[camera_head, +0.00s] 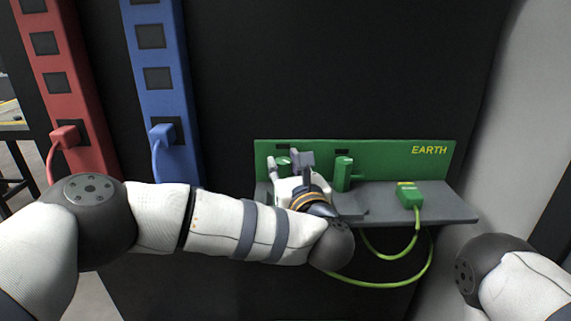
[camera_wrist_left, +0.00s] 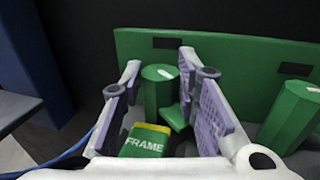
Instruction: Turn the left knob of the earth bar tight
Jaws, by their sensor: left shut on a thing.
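The green earth bar (camera_head: 385,150), marked EARTH, stands upright at the back of a grey shelf. Its left knob (camera_wrist_left: 158,88) is a green cylinder with a white mark on top, between my left gripper's fingers in the left wrist view. My left gripper (camera_head: 287,163) is shut on this knob and hides most of it in the head view. It also shows in the left wrist view (camera_wrist_left: 165,95). The right knob (camera_head: 343,172) stands apart, right of the gripper. A green plug marked FRAME (camera_wrist_left: 145,140) lies between the fingers' bases. My right gripper is out of view.
A green plug (camera_head: 409,193) with a yellow-green cable (camera_head: 428,265) rests on the right of the grey shelf (camera_head: 448,212). A red socket strip (camera_head: 75,90) and a blue one (camera_head: 165,90), each with a plug in it, stand at left. The dark panel above the bar is clear.

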